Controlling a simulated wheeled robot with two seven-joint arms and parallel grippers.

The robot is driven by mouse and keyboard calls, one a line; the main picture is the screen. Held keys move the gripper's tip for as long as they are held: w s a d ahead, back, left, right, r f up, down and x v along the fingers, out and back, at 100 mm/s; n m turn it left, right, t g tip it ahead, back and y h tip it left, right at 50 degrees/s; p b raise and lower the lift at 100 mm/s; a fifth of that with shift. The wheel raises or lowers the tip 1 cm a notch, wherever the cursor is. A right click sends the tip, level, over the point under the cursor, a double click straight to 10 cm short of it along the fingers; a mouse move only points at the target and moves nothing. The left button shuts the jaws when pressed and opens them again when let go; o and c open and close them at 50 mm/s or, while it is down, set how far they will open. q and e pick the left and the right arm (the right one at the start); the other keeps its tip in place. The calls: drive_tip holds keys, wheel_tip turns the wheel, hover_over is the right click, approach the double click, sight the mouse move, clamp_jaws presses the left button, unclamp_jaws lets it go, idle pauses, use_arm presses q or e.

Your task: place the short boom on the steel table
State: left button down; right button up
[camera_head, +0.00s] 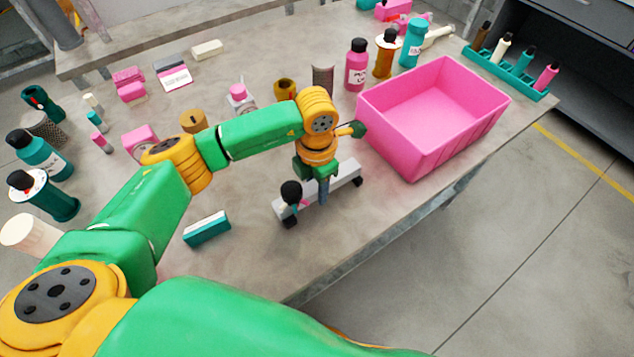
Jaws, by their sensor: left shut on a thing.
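My left arm reaches in from the left over the grey steel table (262,248). Its left gripper (323,188) points down near the table's front edge and is shut. A light grey bar with dark ends (345,174), which I take to be the short boom, lies crosswise at the gripper, extending to both sides. The wrist hides its middle and the grip itself. I cannot tell whether the bar touches the tabletop. My right gripper is not in view.
A pink bin (410,145) stands just right of the gripper. A teal block (206,229) lies to the left. Bottles, including a pink one (356,65), stand behind. A teal rack (510,72) is at the far right. Bare table lies in front of the gripper.

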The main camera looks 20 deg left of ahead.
use_arm(q)
drive_tip(key=shift+f, duration=0.25)
drive_tip(key=shift+f+b, duration=0.2)
drive_tip(key=shift+b, duration=0.1)
drive_tip(key=shift+c, duration=2.4)
unclamp_jaws()
